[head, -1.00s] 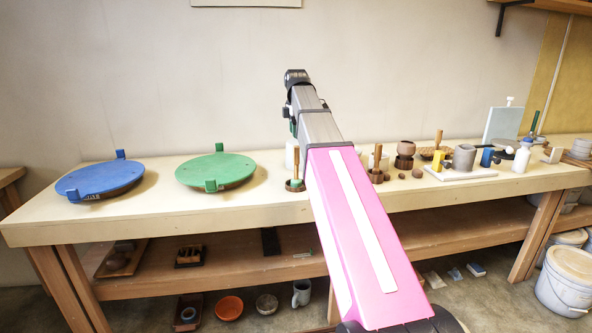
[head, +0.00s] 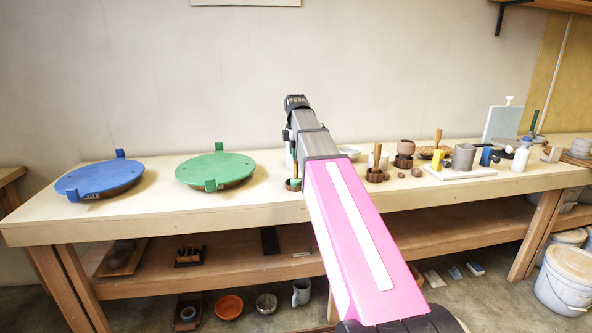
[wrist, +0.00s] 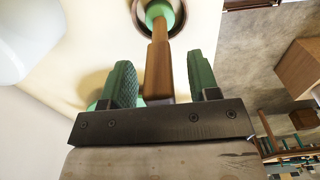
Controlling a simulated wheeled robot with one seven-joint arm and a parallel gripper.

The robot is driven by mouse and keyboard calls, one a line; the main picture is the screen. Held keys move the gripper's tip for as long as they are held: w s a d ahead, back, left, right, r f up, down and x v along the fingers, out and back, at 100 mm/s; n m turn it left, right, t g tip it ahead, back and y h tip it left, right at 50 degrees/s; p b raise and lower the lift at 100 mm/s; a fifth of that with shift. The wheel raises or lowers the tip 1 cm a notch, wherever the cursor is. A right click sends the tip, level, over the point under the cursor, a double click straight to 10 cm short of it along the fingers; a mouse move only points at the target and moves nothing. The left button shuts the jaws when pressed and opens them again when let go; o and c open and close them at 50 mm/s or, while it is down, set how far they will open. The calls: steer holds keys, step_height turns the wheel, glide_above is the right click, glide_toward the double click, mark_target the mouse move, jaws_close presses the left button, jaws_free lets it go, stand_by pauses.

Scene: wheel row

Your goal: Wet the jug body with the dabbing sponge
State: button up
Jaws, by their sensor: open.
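The dabbing sponge's wooden handle (wrist: 160,62) stands between my gripper's (wrist: 161,75) two green-padded fingers in the wrist view. The fingers are open, with a gap visible on each side of the handle. The sponge's green part (wrist: 168,12) sits in a round brown cup. In the head view the sponge (head: 295,183) is in its cup on the bench, partly covered by my arm, and my gripper (head: 294,165) is low over it.
A blue wheel (head: 95,180) and a green wheel (head: 222,166) lie on the bench's left. Wooden-handled tools (head: 376,160), stacked brown pots (head: 404,149) and a white bottle (head: 521,160) stand to the right. A rounded white object (wrist: 20,40) is close beside my gripper in the wrist view.

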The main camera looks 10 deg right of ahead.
jaws_close()
steer(key=shift+r, duration=3.55)
